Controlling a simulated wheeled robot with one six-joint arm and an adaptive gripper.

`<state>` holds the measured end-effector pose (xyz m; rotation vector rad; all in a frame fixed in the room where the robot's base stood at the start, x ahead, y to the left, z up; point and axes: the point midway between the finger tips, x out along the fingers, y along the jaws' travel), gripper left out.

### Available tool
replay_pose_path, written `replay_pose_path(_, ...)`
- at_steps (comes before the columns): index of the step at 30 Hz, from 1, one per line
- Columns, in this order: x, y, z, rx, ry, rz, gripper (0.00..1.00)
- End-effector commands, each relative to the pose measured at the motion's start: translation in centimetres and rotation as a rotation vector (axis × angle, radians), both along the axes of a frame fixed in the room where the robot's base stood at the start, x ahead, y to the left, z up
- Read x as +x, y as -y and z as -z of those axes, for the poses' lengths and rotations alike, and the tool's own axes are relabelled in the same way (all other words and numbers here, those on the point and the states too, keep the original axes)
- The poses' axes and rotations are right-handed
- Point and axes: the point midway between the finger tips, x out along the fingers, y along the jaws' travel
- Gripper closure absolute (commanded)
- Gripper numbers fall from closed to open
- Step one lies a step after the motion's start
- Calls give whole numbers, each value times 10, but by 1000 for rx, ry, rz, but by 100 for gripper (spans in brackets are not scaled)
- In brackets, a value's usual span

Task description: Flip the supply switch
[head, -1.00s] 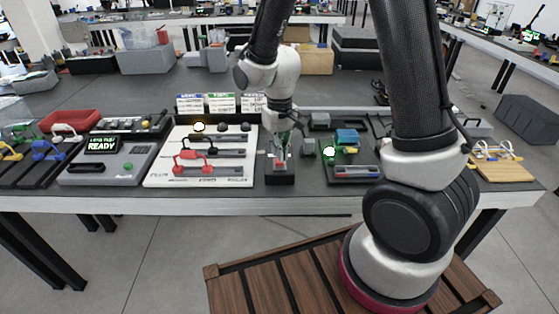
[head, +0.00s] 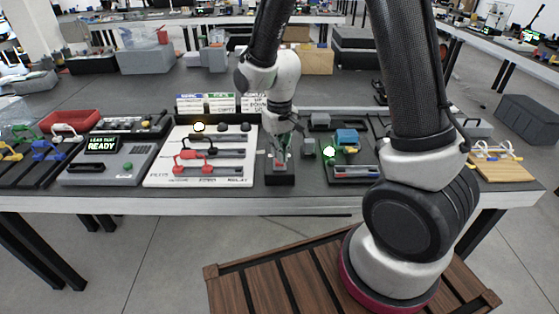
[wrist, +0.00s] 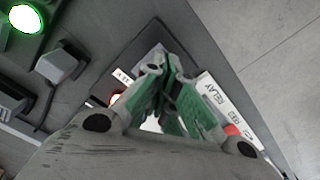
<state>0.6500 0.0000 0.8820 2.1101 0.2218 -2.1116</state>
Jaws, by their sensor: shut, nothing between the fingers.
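The supply switch appears to be the small dark box (head: 280,179) between the white panel and the right-hand dark tray. In the wrist view the gripper (wrist: 165,70) covers much of the housing. The switch's lever is hidden, so I cannot tell its position or whether the fingers touch it.
The white panel (head: 160,180) with red and black handles stands close on the left. A grey block (head: 309,149) and a lit green lamp (head: 329,153) are close on the right. A console reading READY (head: 102,144) is further left. Label cards (head: 221,103) stand behind.

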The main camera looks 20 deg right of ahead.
Motion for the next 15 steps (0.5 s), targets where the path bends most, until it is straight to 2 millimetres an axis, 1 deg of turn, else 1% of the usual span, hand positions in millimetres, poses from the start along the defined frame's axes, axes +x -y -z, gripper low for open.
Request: replay_pose_path(15, 0, 0, 8, 0, 0, 0, 100)
